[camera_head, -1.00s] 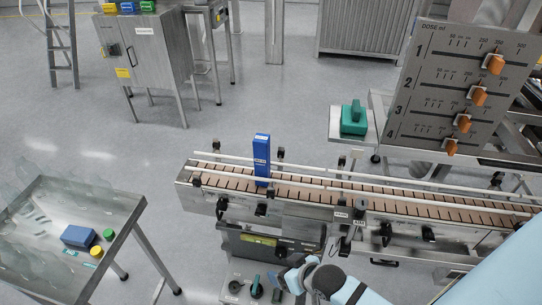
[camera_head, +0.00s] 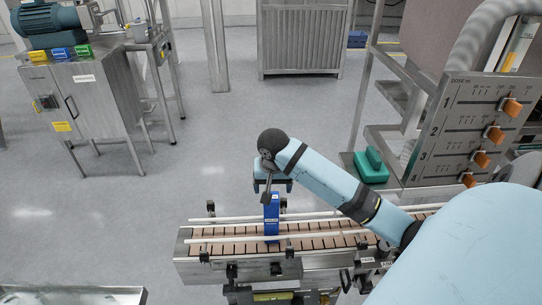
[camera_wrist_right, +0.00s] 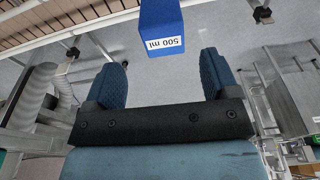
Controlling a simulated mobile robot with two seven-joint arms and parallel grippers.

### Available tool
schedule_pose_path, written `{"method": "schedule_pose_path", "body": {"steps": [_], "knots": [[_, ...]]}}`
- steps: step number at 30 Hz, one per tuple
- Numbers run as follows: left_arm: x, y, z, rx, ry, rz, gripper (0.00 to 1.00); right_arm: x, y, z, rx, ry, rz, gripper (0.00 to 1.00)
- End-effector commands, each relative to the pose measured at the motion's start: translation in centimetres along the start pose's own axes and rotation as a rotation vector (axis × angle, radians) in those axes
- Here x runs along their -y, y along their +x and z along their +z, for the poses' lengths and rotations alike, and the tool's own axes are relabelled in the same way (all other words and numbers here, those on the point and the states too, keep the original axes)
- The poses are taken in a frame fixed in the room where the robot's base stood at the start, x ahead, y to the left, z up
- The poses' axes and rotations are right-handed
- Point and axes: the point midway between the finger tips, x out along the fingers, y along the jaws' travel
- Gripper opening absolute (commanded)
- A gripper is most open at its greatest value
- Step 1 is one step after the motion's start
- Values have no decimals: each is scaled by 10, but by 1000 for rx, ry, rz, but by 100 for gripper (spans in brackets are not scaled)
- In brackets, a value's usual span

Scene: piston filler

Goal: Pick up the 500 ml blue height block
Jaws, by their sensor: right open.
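The 500 ml blue height block (camera_head: 272,227) stands upright across the slatted conveyor. In the right wrist view the block (camera_wrist_right: 163,27) shows its white "500 ml" label at the top of the picture, beyond my fingertips and roughly in line with the gap between them. My right gripper (camera_head: 273,188) is by the top of the block in the head view. Its two blue fingers (camera_wrist_right: 163,72) are apart with nothing between them. I cannot tell the exact distance from fingers to block. My left gripper is not in view.
The conveyor (camera_head: 215,249) has light guide rails along both sides. A teal block (camera_head: 371,168) rests on a stand at the right, near the dosing panel (camera_head: 459,125) with orange knobs. A steel cabinet (camera_head: 97,94) stands at the back left. The floor between is clear.

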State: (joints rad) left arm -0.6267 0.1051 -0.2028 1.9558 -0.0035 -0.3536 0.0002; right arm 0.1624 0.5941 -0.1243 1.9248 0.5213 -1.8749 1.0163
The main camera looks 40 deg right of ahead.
Motion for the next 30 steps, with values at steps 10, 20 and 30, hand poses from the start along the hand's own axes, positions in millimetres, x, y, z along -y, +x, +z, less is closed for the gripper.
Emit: {"method": "schedule_pose_path", "body": {"steps": [10,20,30], "knots": [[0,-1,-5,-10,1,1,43,0,36,1,0,-2,0,81],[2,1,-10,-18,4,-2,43,2,79,3,0,-2,-1,81],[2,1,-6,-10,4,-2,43,2,82,3,-1,-2,-1,65]]}}
